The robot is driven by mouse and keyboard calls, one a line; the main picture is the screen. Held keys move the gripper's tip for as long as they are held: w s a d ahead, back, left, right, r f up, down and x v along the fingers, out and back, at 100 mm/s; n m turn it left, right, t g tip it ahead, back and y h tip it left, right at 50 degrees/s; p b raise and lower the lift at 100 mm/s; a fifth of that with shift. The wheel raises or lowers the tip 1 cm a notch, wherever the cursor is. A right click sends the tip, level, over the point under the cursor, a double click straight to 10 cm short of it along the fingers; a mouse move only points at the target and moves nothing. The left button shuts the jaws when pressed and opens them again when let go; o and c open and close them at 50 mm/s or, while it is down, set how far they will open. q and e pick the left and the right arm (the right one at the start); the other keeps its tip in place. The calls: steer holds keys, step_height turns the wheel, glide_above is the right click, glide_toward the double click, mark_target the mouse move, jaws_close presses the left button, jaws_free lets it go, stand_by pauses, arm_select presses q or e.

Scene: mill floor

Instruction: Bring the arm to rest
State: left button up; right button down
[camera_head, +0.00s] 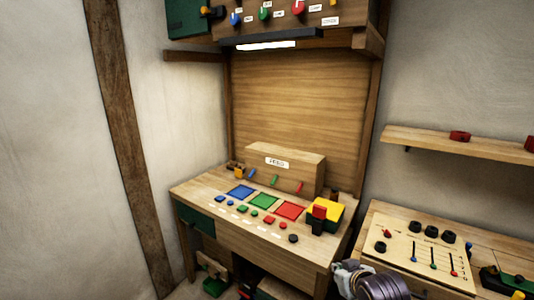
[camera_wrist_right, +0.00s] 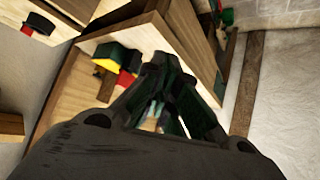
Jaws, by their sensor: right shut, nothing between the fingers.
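My right gripper (camera_wrist_right: 167,65) fills the middle of the right wrist view. Its dark fingers are shut with nothing between them. In the head view, part of my right arm shows at the lower edge, in front of the gap between the wooden desk (camera_head: 262,240) and the side bench. The gripper is apart from the desk's buttons and the yellow block with a red and black switch (camera_head: 322,215). That yellow block also shows in the right wrist view (camera_wrist_right: 118,58), left of the fingers. My left gripper is in neither view.
The desk carries blue, green and red panels (camera_head: 263,201), several buttons and a wooden box (camera_head: 285,168). A side bench with a slider board (camera_head: 425,250) stands at the right, below a wall shelf (camera_head: 455,146). A knob panel (camera_head: 280,15) hangs above. The left wall area is bare.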

steer(key=s+d+f+g, duration=0.1)
steer(key=s+f+g, duration=0.2)
steer(key=s+f, duration=0.6)
steer(key=s+f+g, duration=0.3)
steer(key=s+f, duration=0.2)
steer(key=s, duration=0.8)
step_height(320, 180, down, 33)
steer(key=s+g, duration=0.2)
steer(key=s+d+f, duration=0.2)
steer(key=s+f, duration=0.8)
steer(key=s, duration=0.1)
steer(key=s+d+f, duration=0.2)
steer(key=s+f, duration=0.8)
steer(key=s, duration=0.1)
steer(key=shift+s+d+f+g+h, duration=0.15)
steer(key=shift+s+d+g+h, duration=0.15)
steer(key=shift+g, duration=0.1)
